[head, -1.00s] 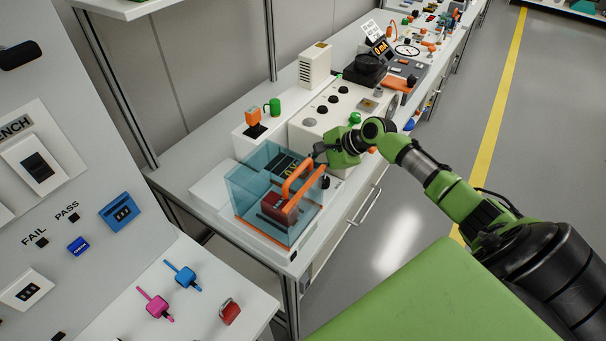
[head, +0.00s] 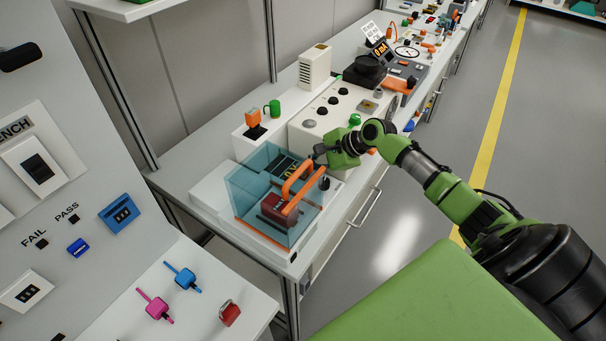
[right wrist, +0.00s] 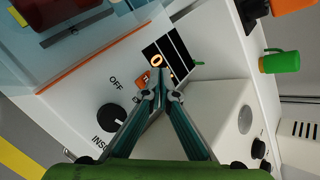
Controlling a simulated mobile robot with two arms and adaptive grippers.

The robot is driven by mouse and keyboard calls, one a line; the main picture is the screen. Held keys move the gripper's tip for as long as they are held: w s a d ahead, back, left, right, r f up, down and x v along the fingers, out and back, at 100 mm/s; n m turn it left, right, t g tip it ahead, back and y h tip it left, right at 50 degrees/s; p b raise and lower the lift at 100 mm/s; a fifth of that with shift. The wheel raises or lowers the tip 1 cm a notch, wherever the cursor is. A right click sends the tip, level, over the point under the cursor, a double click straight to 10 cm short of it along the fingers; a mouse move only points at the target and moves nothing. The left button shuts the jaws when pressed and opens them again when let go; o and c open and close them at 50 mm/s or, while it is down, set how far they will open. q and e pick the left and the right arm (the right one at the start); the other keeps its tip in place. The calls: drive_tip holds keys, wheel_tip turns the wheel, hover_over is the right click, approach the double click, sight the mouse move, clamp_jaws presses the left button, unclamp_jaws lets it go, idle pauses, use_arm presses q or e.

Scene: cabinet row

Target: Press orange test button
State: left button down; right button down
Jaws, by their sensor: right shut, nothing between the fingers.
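An orange button (right wrist: 143,79) with partly hidden lettering shows in the right wrist view, on a white panel between a dark display and a black knob. My right gripper (right wrist: 161,90) has its fingertips together, empty, and they overlap the button's edge in that view. I cannot tell whether they touch it. In the head view my right gripper (head: 320,154) is beside the tester with the clear blue cover (head: 250,190) and orange handle (head: 297,177). The button is not discernible there. My left gripper is not in view.
A black knob (right wrist: 112,117) marked OFF sits near the button. A white box with black knobs (head: 318,122) stands close behind my right gripper. The floor at right is clear.

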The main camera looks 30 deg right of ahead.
drive_tip(key=shift+f, duration=0.2)
drive_tip(key=shift+f, duration=0.2)
drive_tip(key=shift+f, duration=0.5)
idle(1.0)
drive_tip(key=shift+p, duration=0.35)
drive_tip(key=shift+r+p, duration=0.85)
drive_tip(key=shift+p, duration=0.2)
wheel_tip(320, 180, up, 5)
drive_tip(key=p, duration=0.6)
drive_tip(key=shift+r, duration=0.1)
